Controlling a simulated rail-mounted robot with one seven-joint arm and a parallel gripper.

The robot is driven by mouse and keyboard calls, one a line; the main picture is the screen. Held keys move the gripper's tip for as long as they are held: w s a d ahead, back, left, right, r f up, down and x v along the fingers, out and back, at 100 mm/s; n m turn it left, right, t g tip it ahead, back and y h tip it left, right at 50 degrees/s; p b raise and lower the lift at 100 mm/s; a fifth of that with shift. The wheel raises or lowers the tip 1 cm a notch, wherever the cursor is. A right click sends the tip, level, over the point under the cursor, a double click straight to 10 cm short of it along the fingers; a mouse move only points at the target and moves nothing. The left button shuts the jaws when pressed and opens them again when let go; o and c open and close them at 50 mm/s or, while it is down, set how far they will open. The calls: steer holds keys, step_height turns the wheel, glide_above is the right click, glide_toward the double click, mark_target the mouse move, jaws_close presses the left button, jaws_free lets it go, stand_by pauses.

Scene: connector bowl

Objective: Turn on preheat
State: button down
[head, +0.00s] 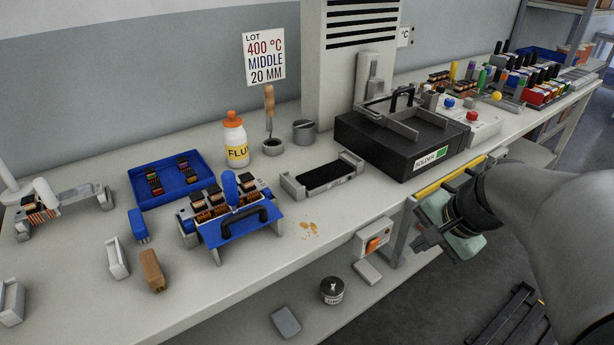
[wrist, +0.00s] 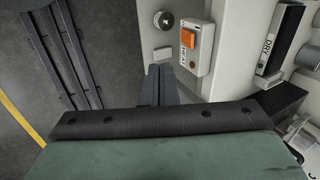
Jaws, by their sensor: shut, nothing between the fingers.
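A grey switch box (head: 374,240) with an orange rocker switch (head: 375,244) is mounted on the front of the bench, below its edge. The switch box also shows at the upper middle of the wrist view (wrist: 194,50), with its orange rocker (wrist: 188,38) facing the camera. I cannot read a preheat label on it. My gripper (head: 422,243) is shut and empty, to the right of the switch box in the head view. In the wrist view its closed fingers (wrist: 159,84) lie below and left of the box, apparently apart from it.
The bench front edge (head: 290,262) is close to the gripper. A black solder unit (head: 400,140) stands above on the bench. A dark pallet (head: 500,318) lies on the floor.

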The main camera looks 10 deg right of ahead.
mark_target(372, 246)
steer(key=shift+d+f, duration=0.1)
steer(key=shift+d, duration=0.2)
steer(key=w+a+f+b, duration=0.2)
steer(key=w+a+f, duration=0.1)
steer(key=w+f, duration=0.4)
steer(key=shift+w+a+f, duration=0.25)
steer(key=shift+w+f, duration=0.05)
steer(key=shift+f, duration=0.35)
